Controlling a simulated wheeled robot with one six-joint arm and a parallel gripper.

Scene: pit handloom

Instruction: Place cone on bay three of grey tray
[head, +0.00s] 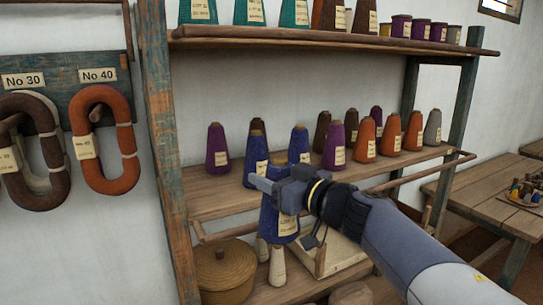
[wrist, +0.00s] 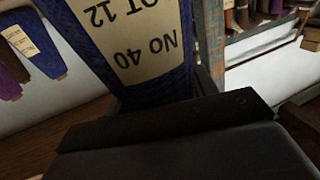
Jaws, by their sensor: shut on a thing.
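My gripper (head: 276,190) is shut on a blue cone (head: 279,222) in front of the shelf rack. The cone hangs upright, its body showing below the jaws, with a pale label low on its side. In the wrist view the held cone (wrist: 82,14) fills the upper middle, and its label reads "NO 40" and "OT 12" upside down. The dark jaw (wrist: 170,122) covers part of the cone. I do not make out a grey tray or its bays in either view.
The middle shelf (head: 200,195) holds several purple, blue, brown, orange and grey cones behind my gripper. A wooden rail (head: 235,231) runs along its front. A lidded basket (head: 224,268) sits below. Orange yarn hanks (head: 103,180) hang left. A wooden table (head: 470,190) stands right.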

